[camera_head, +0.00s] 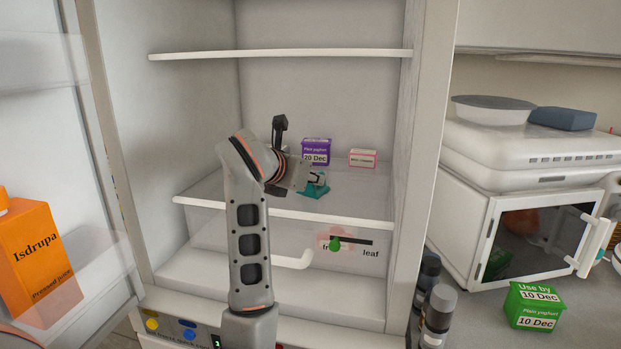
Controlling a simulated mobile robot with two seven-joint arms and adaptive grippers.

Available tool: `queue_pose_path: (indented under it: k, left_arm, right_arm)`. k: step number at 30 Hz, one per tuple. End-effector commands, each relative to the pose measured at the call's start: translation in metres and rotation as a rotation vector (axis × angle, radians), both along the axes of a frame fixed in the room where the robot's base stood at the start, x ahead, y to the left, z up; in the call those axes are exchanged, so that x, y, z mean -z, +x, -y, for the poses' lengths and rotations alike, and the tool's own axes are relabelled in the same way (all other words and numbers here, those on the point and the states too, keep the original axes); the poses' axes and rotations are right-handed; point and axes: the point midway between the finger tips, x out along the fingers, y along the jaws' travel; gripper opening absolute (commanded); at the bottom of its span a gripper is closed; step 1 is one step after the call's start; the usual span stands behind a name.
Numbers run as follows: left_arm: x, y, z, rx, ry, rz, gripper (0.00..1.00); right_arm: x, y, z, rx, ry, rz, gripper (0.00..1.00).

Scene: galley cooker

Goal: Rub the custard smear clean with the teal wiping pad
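The teal wiping pad (314,189) rests on the middle glass shelf (350,200) of the open fridge, with a small grey and dark grip on top. My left gripper (284,157) is just left of the pad and partly in front of it. Its dark fingers look spread, one up and one down, with nothing between them. I cannot tell whether any part of it touches the pad. I cannot make out the custard smear; the arm and pad hide part of the shelf. My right gripper is not in view.
A purple yoghurt box (317,150) and a small white-and-red box (362,159) stand behind the pad. An upper shelf (290,54) spans above. An orange juice carton (40,252) sits in the door at left.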

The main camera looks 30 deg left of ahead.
Motion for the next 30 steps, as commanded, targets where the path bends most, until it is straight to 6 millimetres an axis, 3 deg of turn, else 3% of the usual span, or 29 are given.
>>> queue_pose_path:
  k: [13, 23, 30]
  left_arm:
    - [0.002, 0.000, 0.000, 0.000, -0.001, -0.003, 0.00]
    - [0.003, 0.012, -0.003, 0.001, -0.003, -0.004, 0.00]
    - [0.001, 0.003, -0.001, 0.000, -0.001, -0.004, 0.00]
  right_arm:
    - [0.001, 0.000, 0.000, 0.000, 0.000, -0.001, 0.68]
    - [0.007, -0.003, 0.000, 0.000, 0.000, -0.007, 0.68]
    - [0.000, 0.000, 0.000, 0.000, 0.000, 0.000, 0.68]
